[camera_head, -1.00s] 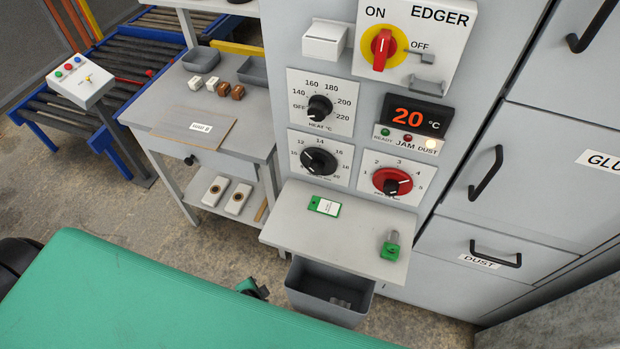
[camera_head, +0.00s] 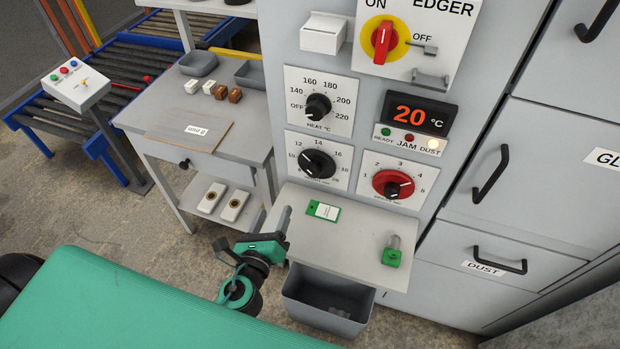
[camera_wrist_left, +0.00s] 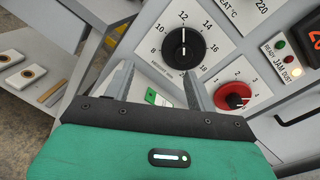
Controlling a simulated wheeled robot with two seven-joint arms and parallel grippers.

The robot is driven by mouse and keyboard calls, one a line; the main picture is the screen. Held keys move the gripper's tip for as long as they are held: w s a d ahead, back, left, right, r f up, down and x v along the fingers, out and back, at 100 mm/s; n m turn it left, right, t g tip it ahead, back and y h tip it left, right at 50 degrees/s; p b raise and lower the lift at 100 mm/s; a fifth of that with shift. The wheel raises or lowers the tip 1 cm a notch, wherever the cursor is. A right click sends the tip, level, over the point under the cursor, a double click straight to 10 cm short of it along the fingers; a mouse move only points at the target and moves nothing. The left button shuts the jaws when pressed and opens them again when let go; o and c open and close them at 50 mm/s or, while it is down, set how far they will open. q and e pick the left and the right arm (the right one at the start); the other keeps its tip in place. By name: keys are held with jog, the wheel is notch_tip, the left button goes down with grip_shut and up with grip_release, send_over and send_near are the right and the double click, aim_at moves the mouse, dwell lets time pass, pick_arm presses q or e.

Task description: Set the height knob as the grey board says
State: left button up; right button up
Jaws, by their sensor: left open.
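The black height knob (camera_head: 317,163) sits on a white dial plate at the lower left of the edger panel. Its numbers run from 8 upward. In the wrist view the knob (camera_wrist_left: 184,48) has a white mark that appears to point near 12. The greyish-brown board (camera_head: 190,136) lies on the side bench with a white label, too small to read. My left gripper (camera_head: 268,232) is open and empty, below and left of the knob, in front of the small shelf. In the wrist view its fingers (camera_wrist_left: 158,84) are apart, with the knob beyond them. My right gripper is not in view.
The heat knob (camera_head: 318,106) is above and the red knob (camera_head: 392,184) to the right. A shelf (camera_head: 345,235) below holds a green tag (camera_head: 323,211) and a green-based part (camera_head: 392,252). A grey bin (camera_head: 328,302) hangs underneath. The display (camera_head: 417,114) reads 20 °C.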

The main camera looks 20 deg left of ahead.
pick_arm(q)
jog(key=d+m+h, duration=0.2)
jog(key=d+m, duration=0.1)
jog(key=m, duration=0.2)
jog(key=p, duration=0.4)
send_near(312, 174)
jog(key=shift+m+t+h, duration=0.3)
jog(key=shift+m+h, duration=0.1)
jog(key=w, duration=0.7)
jog(key=shift+w+d+f, duration=0.1)
jog(key=shift+d+f, duration=0.05)
jog(key=shift+f, duration=0.1)
jog(key=shift+w+f, duration=0.1)
jog(key=shift+w, duration=0.6)
jog(key=c, duration=1)
